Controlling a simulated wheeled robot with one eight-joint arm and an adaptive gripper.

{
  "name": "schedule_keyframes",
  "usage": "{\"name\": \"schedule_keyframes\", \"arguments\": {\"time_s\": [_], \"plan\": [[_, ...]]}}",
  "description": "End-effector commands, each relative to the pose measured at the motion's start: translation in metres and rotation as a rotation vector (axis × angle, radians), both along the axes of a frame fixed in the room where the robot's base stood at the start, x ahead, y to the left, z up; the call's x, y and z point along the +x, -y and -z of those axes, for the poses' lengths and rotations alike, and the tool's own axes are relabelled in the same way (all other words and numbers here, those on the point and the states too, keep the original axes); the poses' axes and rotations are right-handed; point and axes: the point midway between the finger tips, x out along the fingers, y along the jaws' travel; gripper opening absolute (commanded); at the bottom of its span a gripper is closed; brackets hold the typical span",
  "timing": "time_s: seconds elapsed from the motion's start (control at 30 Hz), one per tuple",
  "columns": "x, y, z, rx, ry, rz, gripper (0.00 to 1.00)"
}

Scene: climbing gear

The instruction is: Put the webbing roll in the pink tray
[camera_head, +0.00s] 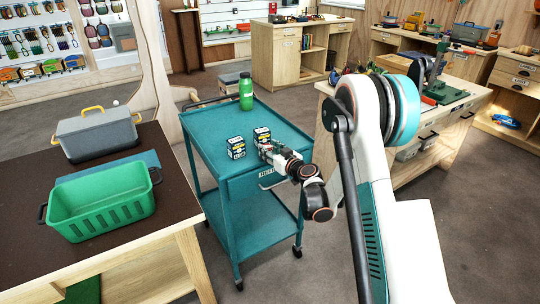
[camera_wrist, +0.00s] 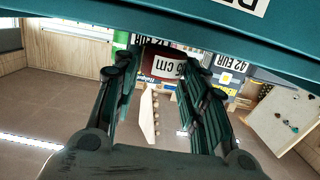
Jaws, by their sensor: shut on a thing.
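My gripper (camera_head: 280,160) is low over the front right corner of the teal cart (camera_head: 203,136). In the wrist view its dark fingers (camera_wrist: 165,75) are shut on a dark red thing with a white label (camera_wrist: 167,65) marked in cm. I cannot tell for certain whether it is the webbing roll. In the head view the gripper mostly hides it. No pink tray is in view. A green slatted tray (camera_head: 75,222) with dark handles stands empty on the brown table at left.
Two small black and white boxes (camera_head: 236,148) (camera_head: 262,134) stand on the cart, close to my gripper. A green bottle (camera_head: 246,92) stands at its back. A grey case with yellow handles (camera_head: 97,133) and a blue flat thing (camera_head: 140,163) are on the brown table. Floor shows right of the cart.

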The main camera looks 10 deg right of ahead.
Motion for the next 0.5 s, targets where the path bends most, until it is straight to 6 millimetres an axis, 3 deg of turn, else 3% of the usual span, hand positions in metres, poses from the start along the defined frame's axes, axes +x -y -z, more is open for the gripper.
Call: {"name": "schedule_keyframes", "arguments": {"time_s": [0.07,0.43,0.47,0.5], "plan": [[0.0001,0.0001,0.0092,0.0,0.0,0.0,0.16],[0.0,0.0,0.0112,0.0,0.0,0.0,0.16],[0.0,0.0,0.0111,0.0,0.0,0.0,0.44],[0.0,0.0,0.011,0.0,0.0,0.0,0.53]]}}
